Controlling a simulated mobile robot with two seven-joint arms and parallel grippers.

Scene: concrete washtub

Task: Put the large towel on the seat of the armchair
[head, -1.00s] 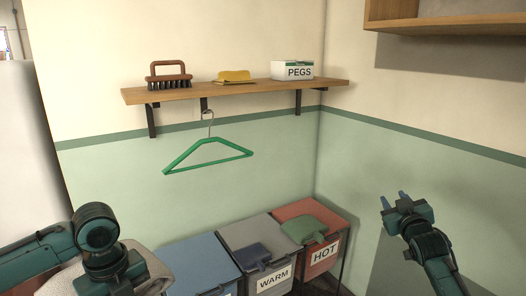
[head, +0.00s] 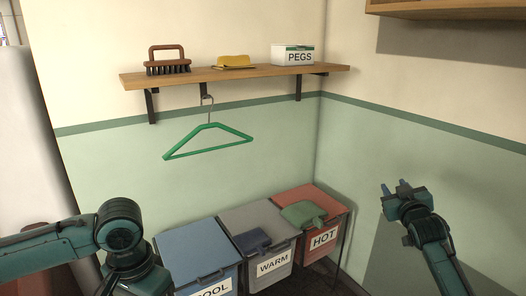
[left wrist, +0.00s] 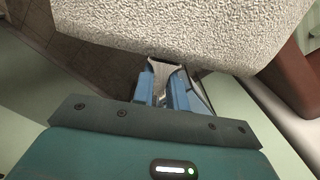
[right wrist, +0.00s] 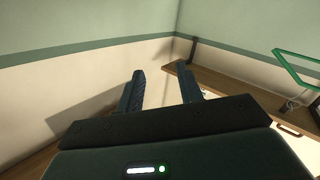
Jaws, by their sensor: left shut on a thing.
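The large towel (left wrist: 180,28) is cream-coloured and fuzzy and fills the top of the left wrist view. My left gripper (left wrist: 167,82) is shut on an edge of it, and the towel hangs beyond the blue fingers. A reddish-brown piece, seemingly part of the armchair (left wrist: 294,88), shows at the right of the left wrist view; a reddish-brown patch also shows at the lower left of the head view (head: 28,232). The seat is not clearly visible. My right gripper (head: 394,187) is open and empty near the right wall.
Blue (head: 195,246), grey (head: 235,219) and red bins (head: 328,205) stand against the wall.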

